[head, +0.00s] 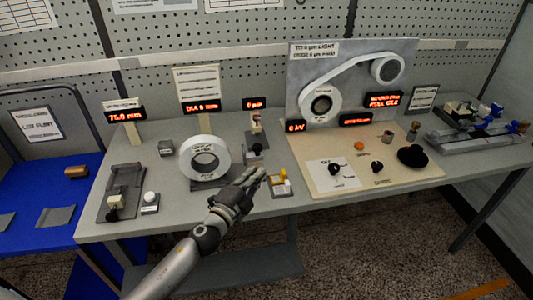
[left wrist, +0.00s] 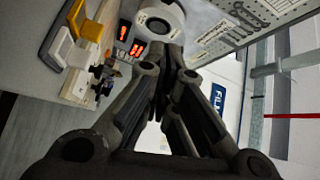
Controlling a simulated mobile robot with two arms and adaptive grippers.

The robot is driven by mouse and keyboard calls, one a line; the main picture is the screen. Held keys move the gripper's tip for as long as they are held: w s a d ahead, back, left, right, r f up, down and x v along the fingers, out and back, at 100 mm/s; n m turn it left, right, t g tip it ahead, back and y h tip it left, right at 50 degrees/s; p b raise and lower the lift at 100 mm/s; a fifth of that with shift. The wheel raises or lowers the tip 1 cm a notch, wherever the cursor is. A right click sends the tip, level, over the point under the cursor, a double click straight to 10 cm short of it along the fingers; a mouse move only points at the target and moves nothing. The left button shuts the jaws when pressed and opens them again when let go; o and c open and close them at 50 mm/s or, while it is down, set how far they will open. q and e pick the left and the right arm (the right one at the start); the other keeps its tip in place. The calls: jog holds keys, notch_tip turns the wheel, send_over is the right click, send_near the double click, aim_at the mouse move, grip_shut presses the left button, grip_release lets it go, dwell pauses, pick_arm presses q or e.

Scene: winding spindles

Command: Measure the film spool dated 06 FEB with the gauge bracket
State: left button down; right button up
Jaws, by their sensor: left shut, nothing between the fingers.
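A large white spool (head: 205,158) with dark print on its face stands on the grey table, left of my left gripper. Its print is too small to read as a date. My left gripper (head: 254,177) is shut and empty above the table, just right of this spool and apart from it. In the left wrist view the fingers (left wrist: 172,55) are together, with a yellow piece (left wrist: 91,29) at the upper left. My right gripper is not in view.
A panel (head: 345,75) carries two white reels joined by film, above a beige board (head: 350,170) with knobs. A dark fixture (head: 122,190) stands at the left, and a small white knob (head: 150,198) beside it. Blue surface (head: 45,190) lies further left.

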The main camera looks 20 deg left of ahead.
pick_arm(q)
jog(key=w+d+m+h, duration=0.2)
jog(key=w+d, duration=0.2)
jog(key=w, duration=0.7)
jog(key=a, duration=0.4)
jog(key=shift+s+a+f+b, duration=0.15)
jog(key=shift+s+b, duration=0.25)
